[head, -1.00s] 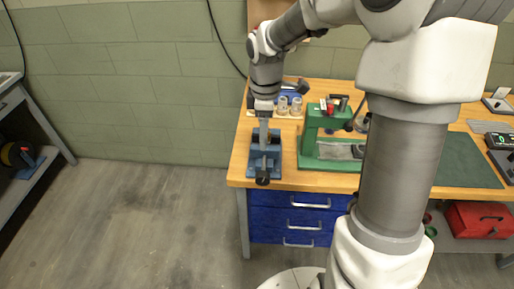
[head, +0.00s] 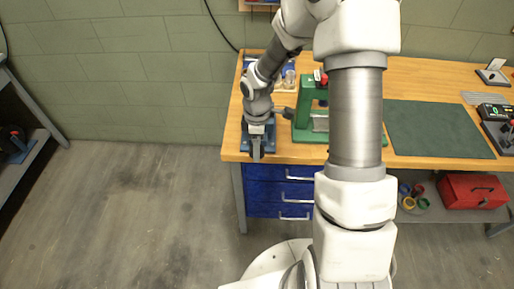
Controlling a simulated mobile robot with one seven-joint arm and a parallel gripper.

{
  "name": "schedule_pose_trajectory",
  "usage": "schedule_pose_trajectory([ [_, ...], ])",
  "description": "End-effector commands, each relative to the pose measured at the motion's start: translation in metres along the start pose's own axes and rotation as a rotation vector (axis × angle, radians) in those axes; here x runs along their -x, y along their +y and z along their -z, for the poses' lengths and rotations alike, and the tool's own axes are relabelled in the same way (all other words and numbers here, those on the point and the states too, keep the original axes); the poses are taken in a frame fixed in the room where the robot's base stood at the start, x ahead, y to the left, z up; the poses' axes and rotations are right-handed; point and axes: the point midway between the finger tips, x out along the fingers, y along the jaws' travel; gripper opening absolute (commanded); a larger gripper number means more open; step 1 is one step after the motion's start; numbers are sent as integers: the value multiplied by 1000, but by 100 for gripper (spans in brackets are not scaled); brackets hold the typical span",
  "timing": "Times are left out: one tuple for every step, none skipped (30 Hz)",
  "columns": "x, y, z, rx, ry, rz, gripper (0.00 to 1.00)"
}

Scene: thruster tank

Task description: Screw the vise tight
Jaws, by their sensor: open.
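The blue vise (head: 243,142) stands at the left front corner of the wooden workbench (head: 430,73) in the head view. My arm's end covers most of it, so its jaws and its screw handle are hidden. My gripper (head: 256,156) points down in front of the vise, near the bench's front edge. It is open. I cannot tell whether its fingers touch the vise or stand around any part of it.
A green mat (head: 436,128) lies further right. Blue drawers (head: 280,172) are below the bench top. A red toolbox (head: 474,190) sits on the lower shelf. The floor left of the bench is clear.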

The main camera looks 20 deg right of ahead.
Motion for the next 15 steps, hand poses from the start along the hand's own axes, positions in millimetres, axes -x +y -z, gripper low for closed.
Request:
schedule_pose_trajectory([
  [-4, 0, 0, 1, 0, 1, 62],
  [-5, 0, 0, 0, 0, 0, 62],
  [-6, 0, 0, 0, 0, -1, 62],
  [-7, 0, 0, 0, 0, -1, 62],
  [-7, 0, 0, 0, 0, -1, 62],
  [-8, 0, 0, 0, 0, -1, 62],
  [-8, 0, 0, 0, 1, -1, 62],
  [-8, 0, 0, 0, 1, -1, 62],
  [-7, 0, 0, 0, 0, -1, 62],
  [-7, 0, 0, 0, 1, -1, 62],
  [-7, 0, 0, 0, 0, -1, 62],
  [-7, 0, 0, 0, 0, -1, 59],
  [-7, 0, 0, 0, 0, -1, 54],
  [-7, 0, 0, 0, 0, -1, 48],
  [-7, 0, 0, 0, 0, -1, 41],
])
